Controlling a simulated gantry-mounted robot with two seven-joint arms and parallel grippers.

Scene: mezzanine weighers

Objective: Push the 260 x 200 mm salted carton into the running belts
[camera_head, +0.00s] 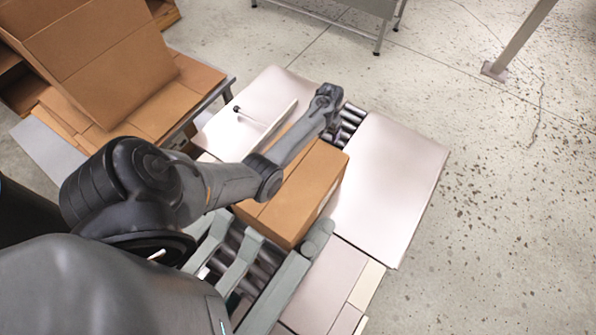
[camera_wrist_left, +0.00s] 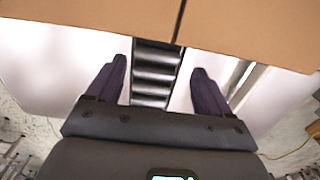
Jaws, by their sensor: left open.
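The carton (camera_head: 312,192) is a brown closed box on the rollers between two pale panels. In the left wrist view its brown face (camera_wrist_left: 90,18), split by a dark seam, fills the top edge. No print can be read. My left arm reaches over the carton's left side. My left gripper (camera_head: 330,98) is beyond the carton's far end, open, with nothing between its fingers; it also shows in the left wrist view (camera_wrist_left: 158,66). I cannot tell whether it touches the carton. My right gripper is not in view.
Rollers show beyond the carton (camera_head: 352,120) and on its near side (camera_head: 258,258), beside grey-green bars (camera_head: 285,290). A pale panel (camera_head: 392,180) lies right, another (camera_head: 270,90) left with a black-knobbed lever. Speckled floor is free at right.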

